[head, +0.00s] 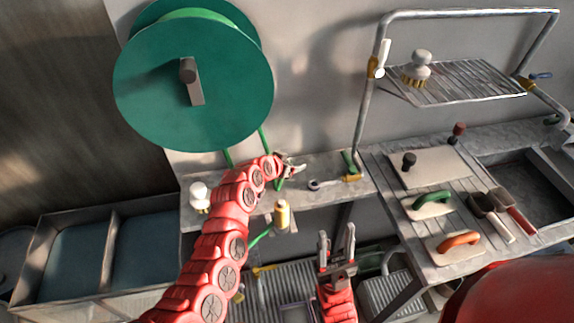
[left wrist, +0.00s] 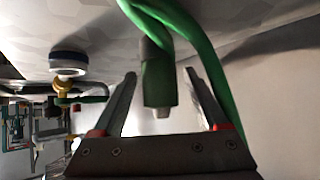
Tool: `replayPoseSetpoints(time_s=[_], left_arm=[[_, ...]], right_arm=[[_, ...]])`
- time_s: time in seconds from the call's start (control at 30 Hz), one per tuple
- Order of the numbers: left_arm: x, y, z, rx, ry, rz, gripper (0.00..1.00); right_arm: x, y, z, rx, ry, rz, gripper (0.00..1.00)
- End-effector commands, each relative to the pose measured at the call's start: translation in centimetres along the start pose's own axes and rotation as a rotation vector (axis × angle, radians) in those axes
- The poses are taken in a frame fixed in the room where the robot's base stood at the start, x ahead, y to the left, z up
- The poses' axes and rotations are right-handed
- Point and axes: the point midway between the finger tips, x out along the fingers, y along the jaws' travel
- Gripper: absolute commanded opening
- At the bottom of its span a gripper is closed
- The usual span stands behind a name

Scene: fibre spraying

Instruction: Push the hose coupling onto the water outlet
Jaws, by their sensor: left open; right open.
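A green hose (left wrist: 195,40) hangs in the left wrist view and ends in a dark green coupling (left wrist: 158,82) with a pale tip. My left gripper (head: 292,167) is open at the ledge below the reel. In its wrist view the coupling shows between the two spread fingers, with gaps on both sides. In the head view the coupling is hidden or too small to make out. A brass fitting with a green lever (head: 351,177) lies right of my left gripper and may be the water outlet. My right gripper (head: 338,245) is open and empty, lower down in front of the ledge.
A large green hose reel (head: 190,85) stands behind the ledge. A yellow cylinder (head: 283,214) and a white-knobbed brush (head: 199,196) are near my left arm. At the right, a bench (head: 400,230) holds several trowels and brushes, under a wire rack (head: 460,85).

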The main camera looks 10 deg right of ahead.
Motion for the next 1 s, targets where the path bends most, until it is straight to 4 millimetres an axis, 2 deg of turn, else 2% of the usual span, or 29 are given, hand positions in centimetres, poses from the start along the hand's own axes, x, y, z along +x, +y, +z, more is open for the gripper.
replayPoseSetpoints(time_s=[0.4, 0.8, 0.83, 1.0], left_arm=[[0.51, -0.04, 0.12, -0.002, -0.001, 0.0, 0.76], [0.5, -0.04, 0.1, -0.002, -0.001, 0.0, 0.04], [0.5, -0.04, 0.1, -0.002, -0.001, 0.0, 0.0], [0.49, -0.04, 0.07, -0.002, -0.001, 0.0, 0.0]], right_arm=[[0.13, 0.01, -0.02, 0.0, 0.0, 0.0, 0.5], [0.13, 0.01, -0.02, 0.0, 0.0, 0.0, 0.5], [0.13, 0.01, -0.02, 0.0, 0.0, 0.0, 0.5], [0.14, 0.01, -0.02, 0.0, 0.0, 0.0, 0.5]])
